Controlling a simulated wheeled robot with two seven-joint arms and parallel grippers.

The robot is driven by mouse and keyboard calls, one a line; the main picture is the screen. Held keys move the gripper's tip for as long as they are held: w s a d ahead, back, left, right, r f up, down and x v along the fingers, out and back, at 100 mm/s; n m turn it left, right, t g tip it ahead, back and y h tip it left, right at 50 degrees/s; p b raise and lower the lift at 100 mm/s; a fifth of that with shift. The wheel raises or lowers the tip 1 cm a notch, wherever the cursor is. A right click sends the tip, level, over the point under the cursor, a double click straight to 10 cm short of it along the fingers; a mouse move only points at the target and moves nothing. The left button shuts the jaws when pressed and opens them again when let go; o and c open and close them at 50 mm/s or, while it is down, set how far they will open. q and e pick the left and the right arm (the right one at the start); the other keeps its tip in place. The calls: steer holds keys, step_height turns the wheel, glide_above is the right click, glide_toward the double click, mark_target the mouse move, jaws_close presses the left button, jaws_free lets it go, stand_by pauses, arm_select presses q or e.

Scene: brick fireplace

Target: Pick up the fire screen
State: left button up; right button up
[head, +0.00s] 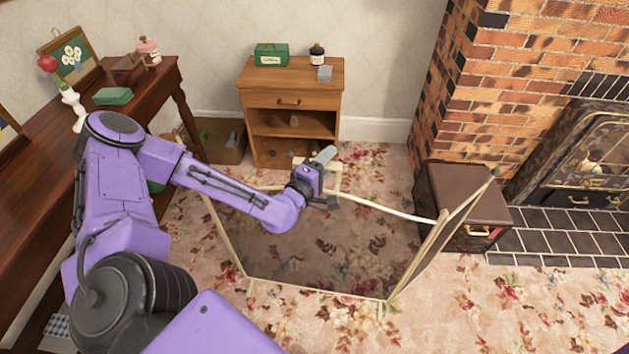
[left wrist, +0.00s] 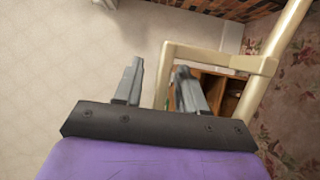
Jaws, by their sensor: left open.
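The fire screen (head: 320,245) stands upright on the carpet in the head view, with dark see-through panels in a cream frame and its right panel folded at an angle. My left gripper (head: 326,176) is at its top edge, beside the raised cream handle. In the left wrist view the open jaws (left wrist: 158,85) point towards the cream handle (left wrist: 220,57). One leg of the handle shows between the two fingers, but I cannot tell whether it lies inside the jaws or beyond them. My right gripper is not in view.
A brown box (head: 468,176) stands behind the screen's right panel, close to the brick fireplace (head: 500,110). A small wooden cabinet (head: 290,85) stands against the back wall. A dark wooden desk (head: 45,150) runs along the left. Patterned carpet is free in front of the screen.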

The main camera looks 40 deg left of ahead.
arm_select(q)
steer(key=shift+s, duration=0.1)
jaws_close()
stand_by(1.2)
steer(key=shift+r, duration=0.15)
